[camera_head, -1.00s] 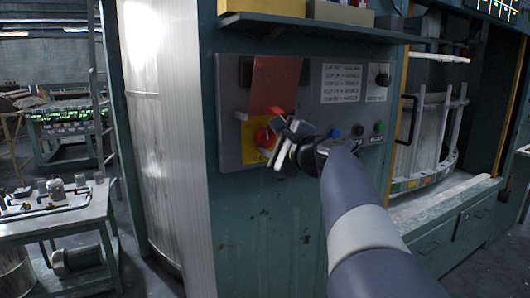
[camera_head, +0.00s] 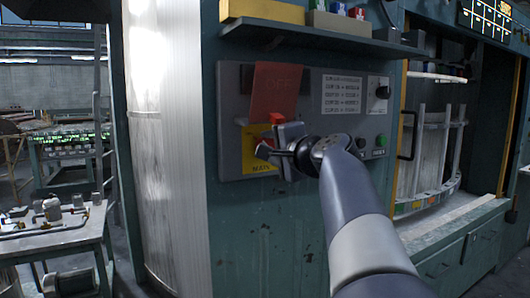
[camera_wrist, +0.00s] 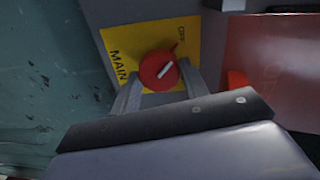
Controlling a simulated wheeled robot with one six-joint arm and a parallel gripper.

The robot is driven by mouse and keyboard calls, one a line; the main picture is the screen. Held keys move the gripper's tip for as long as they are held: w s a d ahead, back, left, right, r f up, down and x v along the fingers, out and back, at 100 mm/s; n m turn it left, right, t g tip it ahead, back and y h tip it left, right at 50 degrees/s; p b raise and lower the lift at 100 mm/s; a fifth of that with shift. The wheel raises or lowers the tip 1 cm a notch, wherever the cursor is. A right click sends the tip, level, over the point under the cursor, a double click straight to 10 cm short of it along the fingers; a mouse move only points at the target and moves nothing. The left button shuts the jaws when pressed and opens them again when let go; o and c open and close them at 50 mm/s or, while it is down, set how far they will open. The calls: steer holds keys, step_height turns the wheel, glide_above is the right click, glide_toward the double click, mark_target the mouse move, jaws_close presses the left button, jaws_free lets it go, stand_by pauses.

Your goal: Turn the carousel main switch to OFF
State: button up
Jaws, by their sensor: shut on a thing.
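The main switch is a round red knob with a white bar (camera_wrist: 158,70) on a yellow plate (camera_wrist: 127,42) lettered MAIN and OFF. In the wrist view the white bar slants up to the right, and a small red tab at the knob's edge lies near the OFF lettering. My gripper (camera_wrist: 158,90) has its fingers on either side of the knob and is shut on it. In the head view my gripper (camera_head: 275,148) reaches the yellow plate (camera_head: 255,160) from the right and hides much of the knob.
A translucent red flap (camera_head: 275,88) hangs just above the switch, with a small red piece (camera_head: 277,118) below it. A shelf (camera_head: 320,36) juts out above.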

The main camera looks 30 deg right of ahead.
stand_by(0.4)
steer(key=o, duration=1)
steer(key=shift+c, duration=0.2)
